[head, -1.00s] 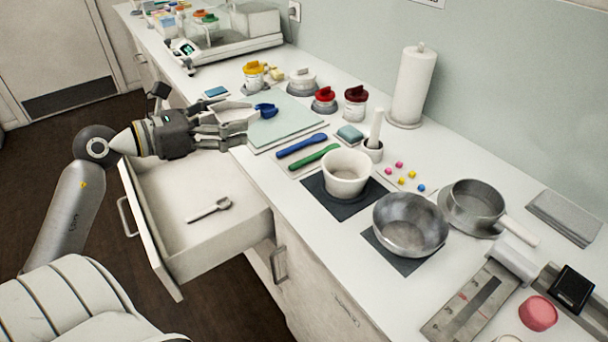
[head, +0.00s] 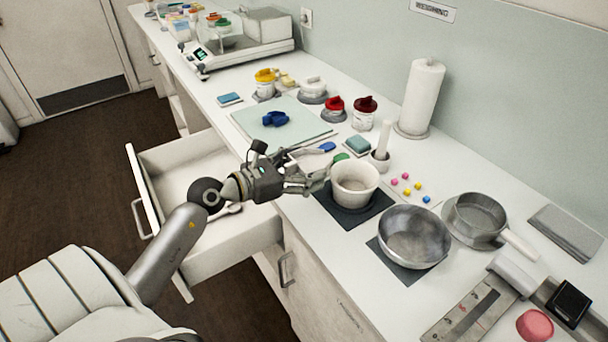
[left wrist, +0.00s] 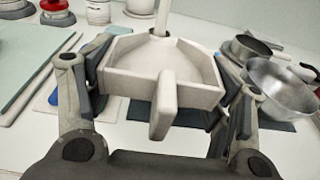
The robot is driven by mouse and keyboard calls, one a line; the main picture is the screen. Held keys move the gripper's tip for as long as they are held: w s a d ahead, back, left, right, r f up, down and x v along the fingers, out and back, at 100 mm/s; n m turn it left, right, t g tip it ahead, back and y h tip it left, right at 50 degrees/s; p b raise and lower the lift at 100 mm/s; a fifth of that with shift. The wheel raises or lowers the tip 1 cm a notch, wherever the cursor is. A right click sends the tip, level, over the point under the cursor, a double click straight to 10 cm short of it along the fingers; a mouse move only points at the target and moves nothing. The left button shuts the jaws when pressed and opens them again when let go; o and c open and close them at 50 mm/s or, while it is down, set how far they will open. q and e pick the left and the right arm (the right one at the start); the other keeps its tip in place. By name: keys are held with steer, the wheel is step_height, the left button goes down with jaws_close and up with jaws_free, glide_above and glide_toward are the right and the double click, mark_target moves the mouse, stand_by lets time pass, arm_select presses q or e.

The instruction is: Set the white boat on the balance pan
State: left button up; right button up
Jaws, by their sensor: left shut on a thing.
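The white boat (left wrist: 160,75) is an angular white tray with a stubby handle. In the left wrist view it sits between the two fingers of my left gripper (left wrist: 160,98), its handle towards the camera. In the head view my left gripper (head: 312,178) is shut on it, over the counter's front edge beside the white pot; the boat is mostly hidden there. The balance (head: 245,50), a pale instrument with a small display, stands at the far end of the counter, well away from the gripper. I cannot make out its pan clearly.
A white pot (head: 354,185) and a metal bowl (head: 414,236) stand close right of the gripper. An open drawer (head: 170,165) juts out below. A blue boat (head: 275,118) lies on the pale green mat (head: 298,130). Lidded jars stand behind it.

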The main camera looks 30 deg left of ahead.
arm_select(q)
steer(key=shift+f, duration=1.45)
arm_select(e)
steer(key=shift+s, duration=0.3)
arm_select(q)
steer(key=shift+f+b, duration=0.35)
steer(key=shift+f, duration=0.05)
steer(key=o, duration=1.5)
arm_select(e)
steer(key=shift+a+f, duration=0.2)
steer(key=shift+f, duration=0.05)
arm_select(q)
steer(key=shift+r, duration=0.1)
